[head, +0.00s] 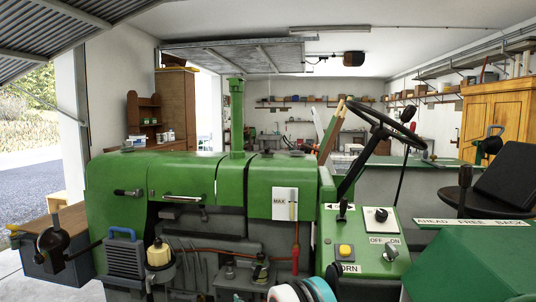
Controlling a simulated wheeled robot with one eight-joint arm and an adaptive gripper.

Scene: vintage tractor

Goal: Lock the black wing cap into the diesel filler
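The green tractor hood (200,175) fills the middle of the head view, with a green exhaust stack (237,118) rising from it. A small dark fitting (127,148) sits on top of the hood at the left. Another dark, low shape (267,152) shows at the hood's top edge, right of the stack. I cannot tell whether either one is the black wing cap or the diesel filler. My gripper is not in view; rounded white, teal and black parts at the bottom edge are probably my own arm.
A steering wheel (382,122) stands above the control panel (376,240). A black seat (508,178) is at right. A headlamp (52,241) juts out at left, near a blue-handled box (125,254). Shelves and cabinets line the garage behind. The space above the hood's left part is clear.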

